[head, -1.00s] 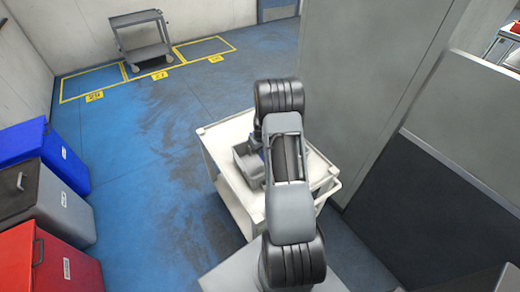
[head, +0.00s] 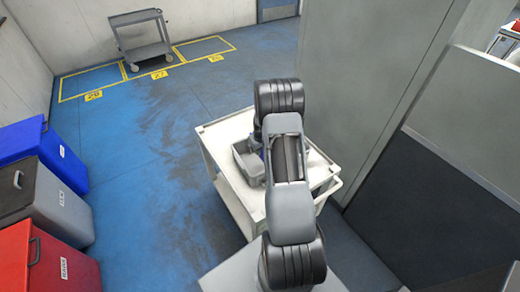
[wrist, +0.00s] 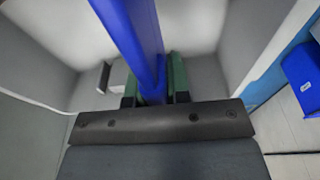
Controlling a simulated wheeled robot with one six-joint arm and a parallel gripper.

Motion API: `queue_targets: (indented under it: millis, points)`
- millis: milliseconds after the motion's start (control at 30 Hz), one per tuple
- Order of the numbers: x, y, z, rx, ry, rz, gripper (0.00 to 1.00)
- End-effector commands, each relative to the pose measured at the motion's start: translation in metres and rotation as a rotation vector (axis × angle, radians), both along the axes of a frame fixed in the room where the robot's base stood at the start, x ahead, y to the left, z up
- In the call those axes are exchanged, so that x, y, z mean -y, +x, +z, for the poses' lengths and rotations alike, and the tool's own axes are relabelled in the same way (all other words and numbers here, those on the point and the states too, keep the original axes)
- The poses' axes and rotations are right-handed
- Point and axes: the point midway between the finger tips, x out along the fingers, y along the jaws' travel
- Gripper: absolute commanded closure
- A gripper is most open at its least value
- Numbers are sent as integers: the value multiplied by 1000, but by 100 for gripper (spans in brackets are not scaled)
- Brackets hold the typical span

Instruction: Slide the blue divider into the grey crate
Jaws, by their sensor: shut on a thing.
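The blue divider (wrist: 135,35) shows in the wrist view as a long upright strip, running from the top edge down to my gripper (wrist: 155,92). The green-padded fingers are shut on it, one on each side. The grey crate (head: 245,165) sits on the white cart in the head view, partly covered by my arm. Grey walls, likely the crate's (wrist: 258,40), flank the divider in the wrist view. My gripper and the divider are hidden behind my arm in the head view. I cannot tell how deep the divider sits or whether it touches the crate.
The white cart (head: 212,135) stands under my arm. A tall grey partition (head: 350,90) is close on its right. Blue, grey and red bins (head: 40,155) line the left. The blue floor between is clear. A grey trolley (head: 142,38) stands at the back.

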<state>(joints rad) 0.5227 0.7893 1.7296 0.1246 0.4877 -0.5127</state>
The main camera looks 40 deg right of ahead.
Motion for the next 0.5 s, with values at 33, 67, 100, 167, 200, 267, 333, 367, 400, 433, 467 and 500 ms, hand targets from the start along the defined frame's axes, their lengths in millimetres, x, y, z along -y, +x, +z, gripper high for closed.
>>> queue_targets:
  millis: [33, 67, 100, 167, 200, 267, 333, 367, 400, 433, 467, 500]
  points:
    - [0, 0, -5, 0, 0, 0, 100]
    - [0, 0, -6, 0, 0, 0, 100]
    - [0, 0, -8, 1, 0, 0, 100]
    - [0, 0, -11, 1, 0, 0, 100]
    - [0, 0, -13, 1, 0, 0, 100]
    - [0, 0, -16, 1, 0, 0, 100]
    - [0, 0, -19, 1, 0, 0, 100]
    - [0, 0, -20, 1, 0, 0, 100]
    - [0, 0, -22, 1, 0, 0, 100]
    - [0, 0, -24, 1, 0, 0, 100]
    - [0, 0, -25, 1, 0, 0, 100]
    - [0, 0, -27, 1, 0, 0, 100]
